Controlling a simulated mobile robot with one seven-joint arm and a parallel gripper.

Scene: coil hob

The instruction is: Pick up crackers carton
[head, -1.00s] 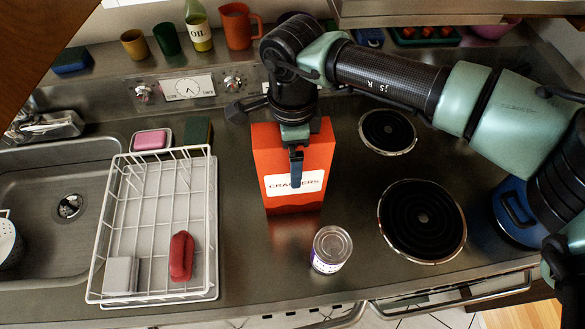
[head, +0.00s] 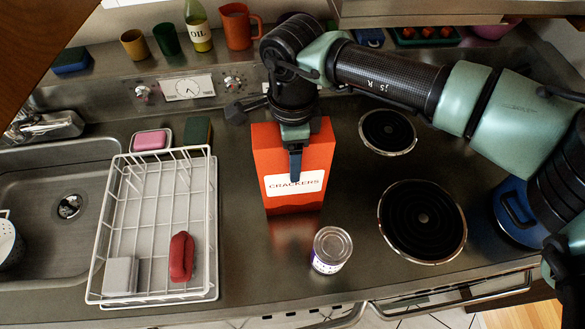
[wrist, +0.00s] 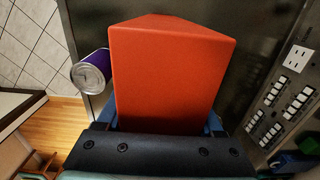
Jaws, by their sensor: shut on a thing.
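The crackers carton (head: 308,203) is an orange-red box with a white label reading CRACKERS. It stands upright on the steel counter, between the dish rack and the coil burners. My gripper (head: 295,165) comes down from above onto the carton, with a blue finger against its front, labelled face. In the wrist view the carton (wrist: 170,75) fills the middle, between my gripper's blue fingers (wrist: 165,125). My gripper is shut on the carton. The far finger is hidden behind the carton in the head view.
A tin can (head: 330,250) stands close in front of the carton, to the right. A white wire dish rack (head: 107,215) is to the left, with a red item (head: 181,257) in it. Coil burners (head: 422,220) lie to the right. Bottle and cups line the back shelf.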

